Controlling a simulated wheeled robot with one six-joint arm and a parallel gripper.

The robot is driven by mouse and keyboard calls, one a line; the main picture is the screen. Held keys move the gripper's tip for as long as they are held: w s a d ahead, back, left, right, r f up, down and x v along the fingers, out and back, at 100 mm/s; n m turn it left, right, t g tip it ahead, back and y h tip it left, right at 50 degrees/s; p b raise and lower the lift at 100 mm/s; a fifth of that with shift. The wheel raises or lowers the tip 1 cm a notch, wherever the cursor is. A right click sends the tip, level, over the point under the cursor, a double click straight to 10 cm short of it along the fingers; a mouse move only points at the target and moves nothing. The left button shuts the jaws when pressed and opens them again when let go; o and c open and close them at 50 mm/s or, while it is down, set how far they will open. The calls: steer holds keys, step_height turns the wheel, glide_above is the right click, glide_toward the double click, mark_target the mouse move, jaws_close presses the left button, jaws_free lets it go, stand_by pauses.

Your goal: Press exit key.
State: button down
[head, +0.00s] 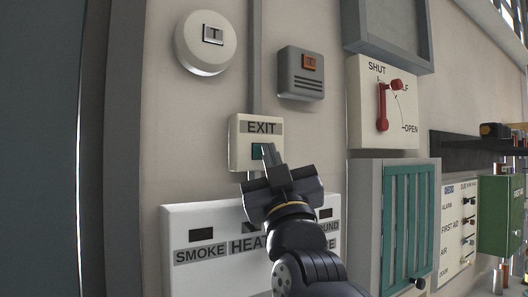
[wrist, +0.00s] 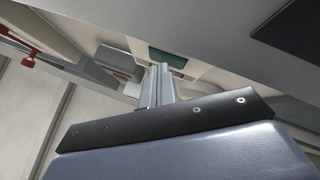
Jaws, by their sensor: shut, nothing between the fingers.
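The exit unit (head: 243,130) is a cream box on the wall with the label EXIT on a grey strip. Its green key (head: 257,151) sits below the label and is partly hidden by my fingers. My gripper (head: 268,152) is shut and empty, with its fingertips at the right part of the key in the head view. In the wrist view the shut fingers (wrist: 158,68) point at the dark green key (wrist: 169,58), which shows just beyond the tips. I cannot tell whether the tips touch the key.
A white panel (head: 182,220) with SMOKE and HEAT labels is below, partly behind my arm. A grey box (head: 300,85) and a round white unit (head: 205,55) are above. A red lever (head: 382,110) on a SHUT/OPEN plate and a teal slatted panel (head: 408,220) are right.

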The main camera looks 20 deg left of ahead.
steer(key=shift+d+f, duration=0.1)
steer(key=shift+s+d+b, duration=0.5)
steer(key=shift+b, duration=0.05)
steer(key=s+d+b, duration=0.2)
steer(key=s+d, duration=0.1)
steer(key=shift+s+d+b, duration=0.1)
steer(key=shift+d+b, duration=0.25)
steer(key=shift+d, duration=0.05)
stand_by(0.6)
